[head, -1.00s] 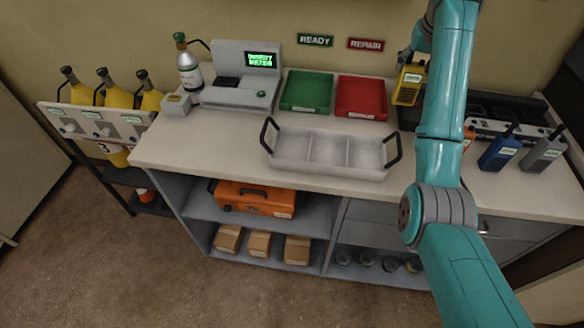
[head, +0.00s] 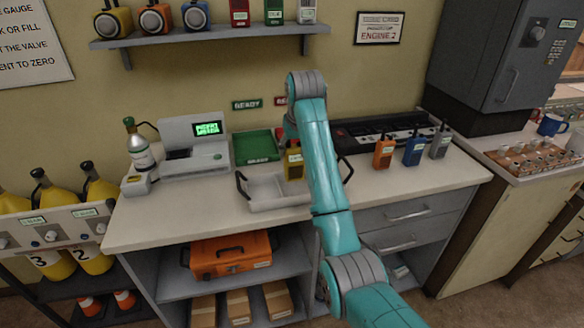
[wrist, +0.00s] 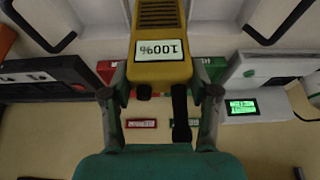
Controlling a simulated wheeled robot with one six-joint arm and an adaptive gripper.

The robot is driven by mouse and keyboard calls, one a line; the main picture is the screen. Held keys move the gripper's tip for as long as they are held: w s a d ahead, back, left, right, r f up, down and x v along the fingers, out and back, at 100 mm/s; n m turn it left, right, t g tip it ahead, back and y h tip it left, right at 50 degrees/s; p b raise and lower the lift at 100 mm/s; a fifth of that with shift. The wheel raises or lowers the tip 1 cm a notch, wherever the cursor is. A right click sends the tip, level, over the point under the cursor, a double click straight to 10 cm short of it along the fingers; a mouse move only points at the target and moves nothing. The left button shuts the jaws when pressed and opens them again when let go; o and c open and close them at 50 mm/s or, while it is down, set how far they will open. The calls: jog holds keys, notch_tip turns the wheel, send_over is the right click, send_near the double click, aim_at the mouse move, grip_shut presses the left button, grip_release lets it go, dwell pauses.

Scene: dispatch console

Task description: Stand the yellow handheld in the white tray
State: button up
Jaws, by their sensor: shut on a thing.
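The yellow handheld (head: 293,164) is upright at the white tray (head: 262,204), partly covered by my arm in the head view. In the wrist view the handheld (wrist: 160,45) shows a "100%" screen, with its dark antenna and knob towards my wrist. My gripper (wrist: 160,92) is shut on it, one finger at each side. The tray has compartments and a black handle at each end; both handles show in the wrist view, to either side of the handheld. I cannot tell whether the handheld's base touches the tray floor.
A green tray (head: 257,147) lies behind the white tray. A console with a green display (head: 194,141) stands to the left. Orange (head: 384,152), blue (head: 414,150) and grey (head: 440,142) handhelds stand to the right by a dark charger rack (head: 385,131). The front right counter is clear.

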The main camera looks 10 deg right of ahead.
aim_at(295, 162)
jog(key=shift+d+f, duration=0.1)
jog(key=shift+f, duration=2.35)
jog(key=shift+f, duration=0.1)
jog(key=o, duration=1.4)
